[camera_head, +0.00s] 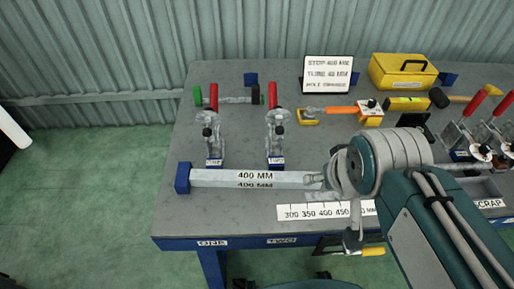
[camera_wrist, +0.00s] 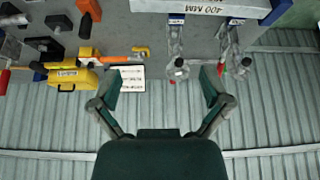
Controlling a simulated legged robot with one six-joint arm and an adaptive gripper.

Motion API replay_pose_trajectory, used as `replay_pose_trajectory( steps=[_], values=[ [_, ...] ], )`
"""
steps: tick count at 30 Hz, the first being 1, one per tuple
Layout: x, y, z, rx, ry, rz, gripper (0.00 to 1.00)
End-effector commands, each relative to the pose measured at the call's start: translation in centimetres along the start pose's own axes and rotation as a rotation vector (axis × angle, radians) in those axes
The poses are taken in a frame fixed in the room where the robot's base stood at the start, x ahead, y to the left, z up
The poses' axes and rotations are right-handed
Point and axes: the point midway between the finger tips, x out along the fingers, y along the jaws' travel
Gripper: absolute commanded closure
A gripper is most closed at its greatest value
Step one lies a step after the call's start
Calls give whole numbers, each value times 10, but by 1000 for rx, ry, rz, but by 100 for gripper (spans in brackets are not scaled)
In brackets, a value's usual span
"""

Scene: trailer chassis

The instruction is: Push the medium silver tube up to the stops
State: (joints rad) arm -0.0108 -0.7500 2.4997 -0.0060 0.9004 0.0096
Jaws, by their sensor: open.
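A silver tube (camera_head: 225,177) marked 400 MM lies along the front of the table. Its left end meets or nearly meets a blue block (camera_head: 182,178); its right end is hidden behind my wrist. Two clamps with red handles (camera_head: 213,140) (camera_head: 276,140) stand behind the tube on blue bases. In the wrist view, part of the tube (camera_wrist: 240,8) crosses the top edge, and the clamps (camera_wrist: 177,65) (camera_wrist: 224,65) hang below it. My gripper (camera_wrist: 160,88) is open with nothing between its fingers. In the head view my arm covers most of it.
A sign (camera_head: 328,70), yellow toolbox (camera_head: 402,72) and orange-handled tool (camera_head: 340,110) lie at the back. A ruler strip (camera_head: 300,212) is at the front edge.

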Motion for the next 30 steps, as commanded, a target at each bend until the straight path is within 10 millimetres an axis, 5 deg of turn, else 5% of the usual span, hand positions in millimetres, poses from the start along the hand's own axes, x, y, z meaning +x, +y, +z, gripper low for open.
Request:
replay_pose_trajectory(
  steps=[20,30],
  values=[
    [18,-9,-24,-192,-68,-24,3],
    [55,-30,-58,-491,-165,-76,3]
  ],
)
